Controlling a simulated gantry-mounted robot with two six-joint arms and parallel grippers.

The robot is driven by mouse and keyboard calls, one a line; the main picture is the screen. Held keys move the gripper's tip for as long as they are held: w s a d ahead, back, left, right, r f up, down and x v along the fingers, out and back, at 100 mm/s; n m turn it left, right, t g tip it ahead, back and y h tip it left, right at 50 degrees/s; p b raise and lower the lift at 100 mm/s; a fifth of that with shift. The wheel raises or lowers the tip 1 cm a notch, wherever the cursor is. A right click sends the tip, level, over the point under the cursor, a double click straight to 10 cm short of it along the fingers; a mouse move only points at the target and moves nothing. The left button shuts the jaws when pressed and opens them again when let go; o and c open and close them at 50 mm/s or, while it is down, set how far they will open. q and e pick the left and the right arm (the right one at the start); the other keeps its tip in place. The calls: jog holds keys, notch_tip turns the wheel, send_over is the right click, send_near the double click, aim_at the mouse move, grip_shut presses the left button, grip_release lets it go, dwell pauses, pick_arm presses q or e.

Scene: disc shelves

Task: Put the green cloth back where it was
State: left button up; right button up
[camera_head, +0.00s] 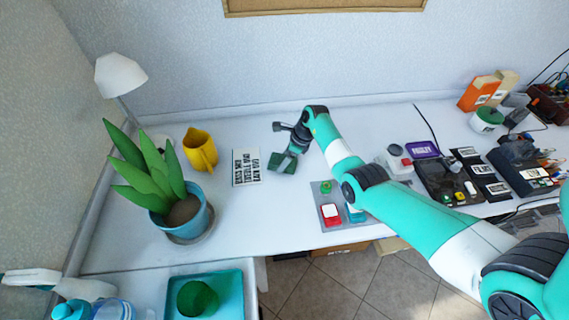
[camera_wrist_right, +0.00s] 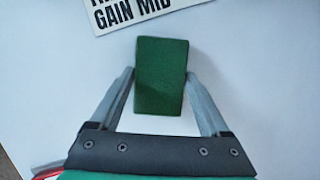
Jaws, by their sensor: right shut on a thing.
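The green cloth (camera_head: 285,164) looks like a small dark green block over the white table, left of the grey mat. In the right wrist view the cloth (camera_wrist_right: 160,75) stands between the two fingers, its long side pointing away from the gripper. My right gripper (camera_head: 283,160) is shut on it, with a fingertip against each side; it fills the lower middle of the wrist view (camera_wrist_right: 160,80). Whether the cloth touches the table is hard to tell. My left gripper is not in view.
A printed card (camera_head: 246,167) lies just left of the cloth. Farther left are a yellow cup (camera_head: 200,150) and a potted plant (camera_head: 187,220). A teal tray (camera_head: 238,292) holds a round green thing. A grey mat (camera_head: 331,222) with small items lies right, beside my arm.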

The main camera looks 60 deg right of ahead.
jog(key=shift+r, duration=0.15)
jog(key=shift+w, duration=0.1)
jog(key=o, duration=1.3)
jog(key=shift+f, duration=0.2)
jog(key=shift+r+p, duration=0.3)
jog(key=shift+r, duration=0.1)
jog(key=p+v, duration=0.6)
jog(key=v, duration=0.5)
jog(key=shift+s+r, duration=0.2)
jog(key=shift+s, duration=0.05)
